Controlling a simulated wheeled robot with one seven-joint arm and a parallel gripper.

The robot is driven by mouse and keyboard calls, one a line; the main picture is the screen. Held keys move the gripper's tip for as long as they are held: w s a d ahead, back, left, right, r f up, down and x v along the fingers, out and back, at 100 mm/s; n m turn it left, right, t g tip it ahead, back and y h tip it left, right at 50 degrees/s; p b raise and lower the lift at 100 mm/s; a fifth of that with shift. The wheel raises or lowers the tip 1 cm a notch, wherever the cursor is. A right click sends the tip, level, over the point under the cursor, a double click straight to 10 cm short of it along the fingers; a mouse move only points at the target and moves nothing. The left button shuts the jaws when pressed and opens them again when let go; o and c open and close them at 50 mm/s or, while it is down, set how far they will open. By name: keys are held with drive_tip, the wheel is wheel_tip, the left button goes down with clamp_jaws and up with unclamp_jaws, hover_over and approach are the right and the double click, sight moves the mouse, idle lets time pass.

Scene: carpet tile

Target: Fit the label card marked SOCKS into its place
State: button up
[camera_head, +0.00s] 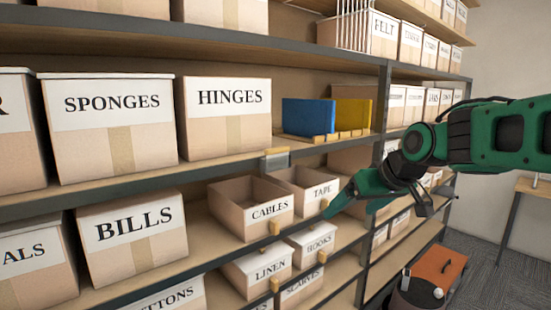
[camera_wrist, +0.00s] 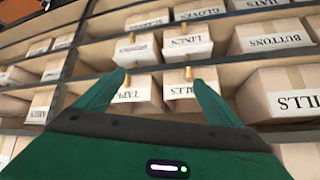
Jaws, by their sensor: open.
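I cannot make out a card marked SOCKS in either view. My gripper (camera_head: 374,207) is open and empty, in front of the shelves at the right of the open TAPE box (camera_head: 311,192). In the wrist view, which is upside down, my two spread fingers (camera_wrist: 160,82) frame the TAPE and CABLES boxes. The open CABLES box (camera_head: 268,211) stands left of TAPE. A small grey holder (camera_head: 275,160) with wooden-coloured ends sits on the shelf edge above CABLES; its face is too small to read.
Blue (camera_head: 308,117) and yellow (camera_head: 352,113) pieces stand in a wooden rack right of the HINGES box (camera_head: 228,117). LINEN (camera_head: 258,270) and HOOKS (camera_head: 312,243) boxes are below. An orange-topped item (camera_head: 438,270) is on the floor at lower right. Dark shelf edges and uprights are close to my arm.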

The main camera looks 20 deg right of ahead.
drive_tip(key=w+a+r+n+t+y, duration=0.2)
drive_tip(key=w+a+r, duration=0.25)
drive_tip(key=r, duration=0.25)
drive_tip(key=w+a+r+n+t+y, duration=0.25)
drive_tip(key=w+a+r, duration=0.2)
drive_tip(key=r, duration=0.35)
approach(280, 149)
drive_tip(key=w+a+f, duration=0.2)
drive_tip(key=w, duration=0.1)
drive_tip(key=x, duration=0.3)
drive_tip(key=shift+w+a+r+g+h, duration=0.1)
drive_tip(key=shift+w+r+g+h, duration=0.2)
drive_tip(key=shift+w, duration=0.2)
drive_tip(key=shift+w+a+f, duration=0.2)
drive_tip(key=shift+w, duration=0.3)
drive_tip(key=shift+c, duration=0.5)
drive_tip(key=c, duration=1)
